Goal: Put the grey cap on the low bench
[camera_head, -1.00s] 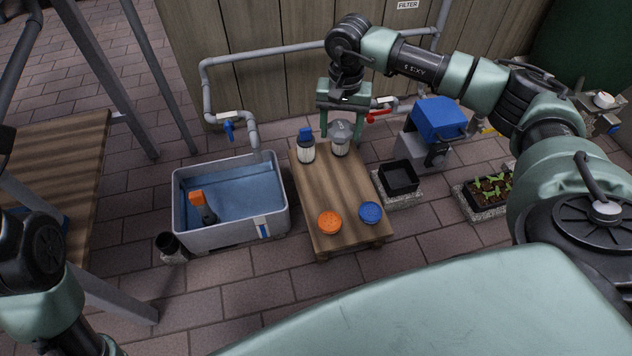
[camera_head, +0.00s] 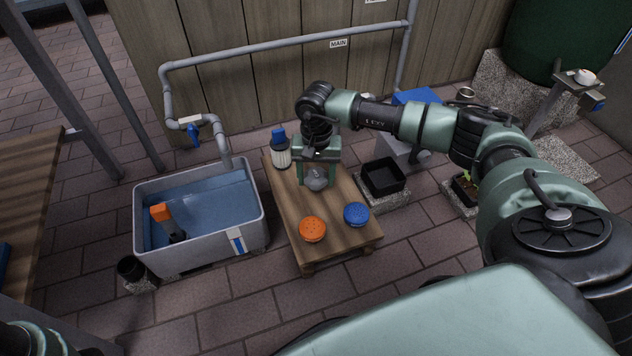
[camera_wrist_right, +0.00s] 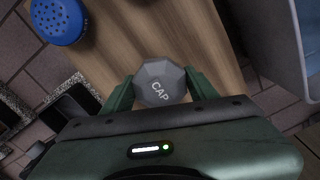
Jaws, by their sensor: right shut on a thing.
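The grey cap (camera_head: 316,181) is faceted and sits between the fingers of my right gripper (camera_head: 316,175), which is shut on it. In the right wrist view the cap (camera_wrist_right: 160,83) shows the word CAP, with a finger on each side. The low bench (camera_head: 348,237) is a small wooden table directly under the gripper. The cap is low over its middle; I cannot tell whether it touches the wood. The white filter earlier seen under the cap is not visible. My left gripper is out of view.
A filter with a blue top (camera_head: 281,152) stands at the bench's back left. An orange lid (camera_head: 312,228) and a blue lid (camera_head: 356,214) lie near its front. A water tub (camera_head: 185,262) is left, a black tray (camera_head: 384,177) right. Bare wood surrounds the cap.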

